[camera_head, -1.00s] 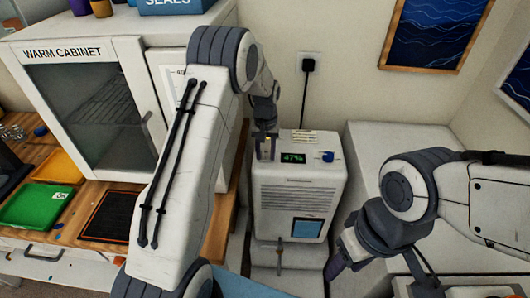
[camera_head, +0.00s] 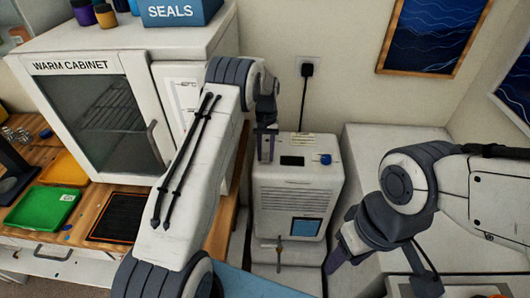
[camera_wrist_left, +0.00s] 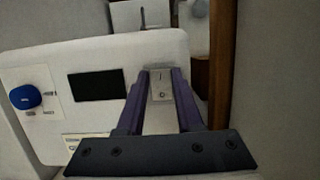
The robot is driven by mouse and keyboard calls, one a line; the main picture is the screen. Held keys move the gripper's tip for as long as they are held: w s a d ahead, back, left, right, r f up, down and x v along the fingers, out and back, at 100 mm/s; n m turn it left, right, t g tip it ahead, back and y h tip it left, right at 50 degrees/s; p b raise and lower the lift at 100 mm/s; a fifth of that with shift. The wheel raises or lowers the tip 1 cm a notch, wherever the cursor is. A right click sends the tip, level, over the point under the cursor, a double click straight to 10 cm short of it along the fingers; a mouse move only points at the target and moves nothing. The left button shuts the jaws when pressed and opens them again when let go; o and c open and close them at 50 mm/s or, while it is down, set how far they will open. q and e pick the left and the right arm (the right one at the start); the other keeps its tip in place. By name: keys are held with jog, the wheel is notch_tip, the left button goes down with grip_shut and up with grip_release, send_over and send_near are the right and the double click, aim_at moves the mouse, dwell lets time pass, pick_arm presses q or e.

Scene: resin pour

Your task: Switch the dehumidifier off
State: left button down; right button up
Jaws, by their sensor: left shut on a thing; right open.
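The white dehumidifier (camera_head: 297,185) stands on the floor against the wall, with a blue knob (camera_head: 325,159) and a dark, blank display (camera_head: 292,161) on top. In the left wrist view the display (camera_wrist_left: 97,86) is black, and the blue knob (camera_wrist_left: 25,97) is left of it. My left gripper (camera_head: 266,158) is at the top left of the dehumidifier. Its purple fingers are on either side of a small switch (camera_wrist_left: 161,84) and shut on it; their exact contact is hard to see. My right gripper (camera_head: 334,264) is open and empty, low to the right of the dehumidifier.
The warm cabinet (camera_head: 130,62) stands on the wooden bench at left, with green (camera_head: 42,207) and yellow trays before it. A plug in a wall socket (camera_head: 307,68) is behind the dehumidifier. A white block (camera_head: 390,135) stands at right.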

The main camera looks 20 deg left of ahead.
aim_at(266, 154)
pick_arm(q)
jog(key=c, duration=0.6)
grip_release()
jog(key=shift+o, duration=0.2)
jog(key=b+v, duration=0.2)
jog(key=v, duration=0.8)
jog(key=shift+r, duration=0.25)
jog(key=shift+w, duration=0.1)
